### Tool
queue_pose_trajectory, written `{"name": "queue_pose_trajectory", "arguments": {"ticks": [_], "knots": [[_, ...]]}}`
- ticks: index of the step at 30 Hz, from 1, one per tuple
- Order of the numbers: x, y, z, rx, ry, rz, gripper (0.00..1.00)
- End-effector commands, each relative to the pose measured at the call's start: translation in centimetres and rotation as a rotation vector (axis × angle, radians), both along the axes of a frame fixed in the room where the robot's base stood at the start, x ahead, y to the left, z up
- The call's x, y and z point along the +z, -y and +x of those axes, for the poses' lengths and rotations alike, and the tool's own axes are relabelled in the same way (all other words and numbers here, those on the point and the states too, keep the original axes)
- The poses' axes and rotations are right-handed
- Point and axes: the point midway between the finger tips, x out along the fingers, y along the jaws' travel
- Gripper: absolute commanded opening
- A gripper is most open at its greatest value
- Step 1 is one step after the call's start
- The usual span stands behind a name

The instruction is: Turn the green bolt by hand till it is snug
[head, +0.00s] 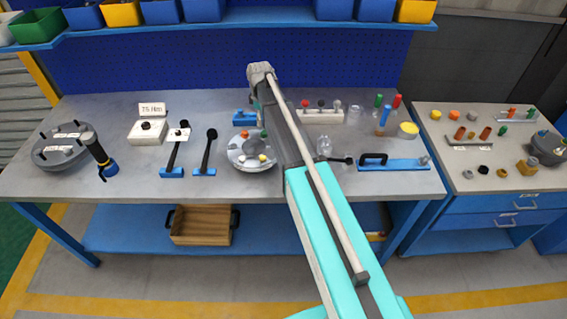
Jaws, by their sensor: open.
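The flanged shell (236,158) is a round grey metal piece near the middle of the bench, partly behind my arm. Whether the green bolt is seated or stands proud is too small to tell. My arm reaches up from the lower right across the bench, with its top end above and behind the shell. My gripper's fingers cannot be made out and seem hidden behind the arm.
Blue-based tools (173,172) stand left of the shell. A round grey flange (60,148) lies at far left. A blue plate with a black handle (395,163) lies right of my arm. Green and red upright pieces (378,100) stand behind it.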

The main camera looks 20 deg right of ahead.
Motion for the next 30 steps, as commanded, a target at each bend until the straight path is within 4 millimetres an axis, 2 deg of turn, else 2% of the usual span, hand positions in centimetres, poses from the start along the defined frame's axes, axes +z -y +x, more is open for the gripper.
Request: {"name": "queue_pose_trajectory", "arguments": {"ticks": [3, 30], "knots": [[1.4, 0.0, 0.0, 0.0, 0.0, 0.0, 0.69], [8.3, 0.0, -0.4, -0.007, 0.0, 0.0, 0.69]]}}
